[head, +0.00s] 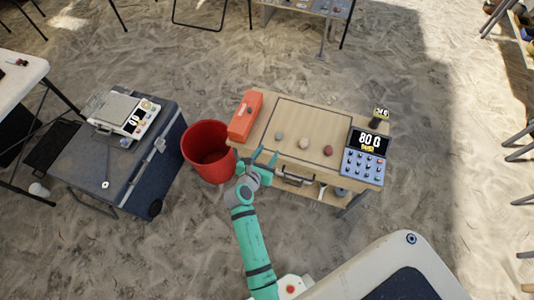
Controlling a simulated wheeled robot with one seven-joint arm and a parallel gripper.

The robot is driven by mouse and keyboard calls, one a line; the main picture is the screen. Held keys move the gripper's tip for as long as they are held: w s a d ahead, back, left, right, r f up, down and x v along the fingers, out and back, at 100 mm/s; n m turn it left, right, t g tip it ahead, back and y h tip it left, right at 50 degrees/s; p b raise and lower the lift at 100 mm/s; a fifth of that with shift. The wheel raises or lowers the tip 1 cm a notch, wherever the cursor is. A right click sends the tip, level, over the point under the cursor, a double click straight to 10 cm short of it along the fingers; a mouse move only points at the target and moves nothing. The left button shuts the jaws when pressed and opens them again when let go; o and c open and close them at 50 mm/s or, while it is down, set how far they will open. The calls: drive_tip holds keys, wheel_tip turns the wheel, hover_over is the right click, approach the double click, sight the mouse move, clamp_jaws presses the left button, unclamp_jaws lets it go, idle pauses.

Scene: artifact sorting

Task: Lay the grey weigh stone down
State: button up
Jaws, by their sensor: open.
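Several small stones lie in a row on the wooden table (341,117). A grey stone (279,135) is at the left of the row, a pale pinkish stone (304,143) in the middle and a dark red stone (328,150) at the right. I cannot tell for sure that the grey one is the weigh stone. My gripper (265,155) is open at the table's front left edge, a little nearer to me than the grey stone. I see nothing between its fingers.
A red bucket (207,143) stands left of the table. An orange box (245,115) sits on the table's left end. A grey case (136,165) carrying a scale (122,113) stands farther left.

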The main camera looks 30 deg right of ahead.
drive_tip(key=s+a+f+m+t+y, duration=0.1)
drive_tip(key=s+a+m+t+y, duration=0.4)
drive_tip(key=s+a+m, duration=0.85)
drive_tip(key=s+a+r+m+t+y, duration=0.1)
drive_tip(key=s+a+r+m+y, duration=0.1)
drive_tip(key=s+a+r+m, duration=0.4)
drive_tip(key=s+a+r+m+t+y, duration=0.1)
drive_tip(key=s+a+r+m+y, duration=0.2)
drive_tip(key=s+a+r+m, duration=0.3)
drive_tip(key=s+r, duration=0.5)
drive_tip(key=r, duration=0.1)
drive_tip(key=shift+t, duration=0.4)
